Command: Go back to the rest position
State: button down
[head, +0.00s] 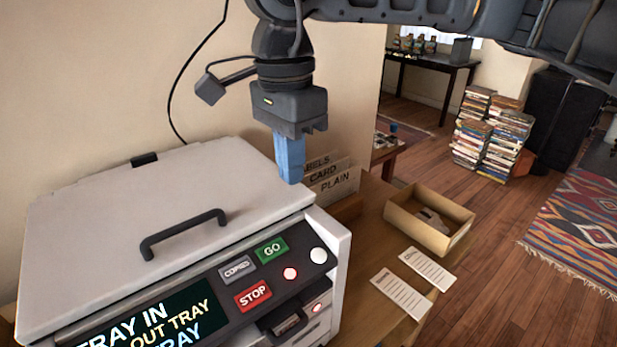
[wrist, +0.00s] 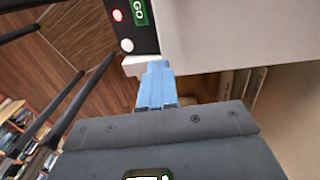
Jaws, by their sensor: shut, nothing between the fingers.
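My gripper (head: 291,180) hangs from the arm above the right rear part of a white copier (head: 110,215), its blue fingers pointing down and closed together with nothing between them. In the wrist view the blue fingers (wrist: 155,72) also show side by side, with the copier's edge beyond them. I cannot tell the exact gap between the fingertips and the copier. The copier's lid is down, with a dark handle (head: 184,232) on it. Its front panel has a green GO button (head: 271,250) and a red STOP button (head: 253,295).
A file holder with cards (head: 338,186) stands behind the copier's right side. An open cardboard box (head: 403,229) and two printed sheets (head: 400,294) lie on the wooden table. Stacked books (head: 490,135), a dark side table (head: 430,61) and a patterned rug (head: 580,225) are farther off.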

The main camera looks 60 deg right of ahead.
notch_tip(320, 180, up, 10)
jog(key=shift+f, duration=0.2)
